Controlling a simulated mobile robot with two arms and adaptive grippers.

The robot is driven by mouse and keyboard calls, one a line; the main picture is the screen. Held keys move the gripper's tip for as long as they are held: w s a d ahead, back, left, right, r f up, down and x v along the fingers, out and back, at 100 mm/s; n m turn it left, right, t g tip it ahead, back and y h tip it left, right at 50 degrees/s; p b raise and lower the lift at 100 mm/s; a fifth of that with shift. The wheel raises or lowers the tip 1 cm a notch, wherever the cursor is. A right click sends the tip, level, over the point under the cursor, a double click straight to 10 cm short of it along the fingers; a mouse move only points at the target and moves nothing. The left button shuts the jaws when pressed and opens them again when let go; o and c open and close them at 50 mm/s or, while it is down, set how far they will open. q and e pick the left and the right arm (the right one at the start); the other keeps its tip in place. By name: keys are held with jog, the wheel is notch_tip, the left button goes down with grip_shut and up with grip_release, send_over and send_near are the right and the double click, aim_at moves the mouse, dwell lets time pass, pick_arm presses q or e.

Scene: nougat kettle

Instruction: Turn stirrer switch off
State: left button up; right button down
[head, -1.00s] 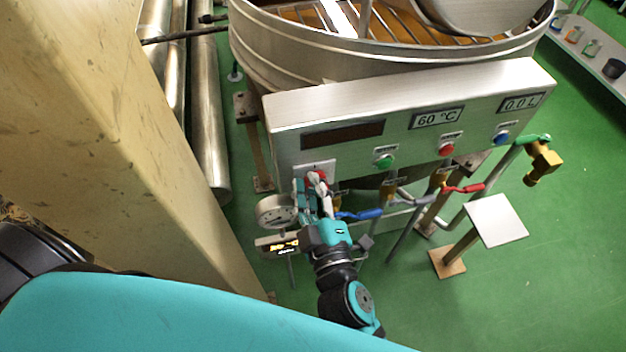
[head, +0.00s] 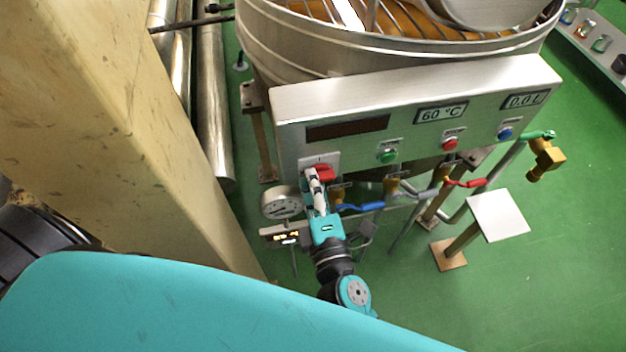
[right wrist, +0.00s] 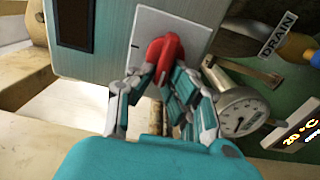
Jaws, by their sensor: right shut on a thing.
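The stirrer switch is a red knob (head: 325,172) on a pale square plate (head: 306,162) at the lower left of the steel control panel. My right gripper (head: 314,177) is at the knob, with its fingers seen nearly edge-on. In the right wrist view the fingers of the gripper (right wrist: 158,80) are around the red knob (right wrist: 165,52), shut on it. A short dark mark shows on the plate beside the knob. The knob lies about level across the plate in the head view. My left gripper is not in view.
A round gauge (head: 282,204) and a lit temperature display (head: 286,236) are close to my right gripper. Blue (head: 360,207) and red (head: 464,183) valve levers are below the panel. A beige pillar (head: 130,150) stands at the left.

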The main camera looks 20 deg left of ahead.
dwell(0.5)
jog(key=c, duration=1.3)
grip_release()
jog(key=shift+c, duration=0.2)
jog(key=v, duration=1.2)
jog(key=shift+w, duration=0.1)
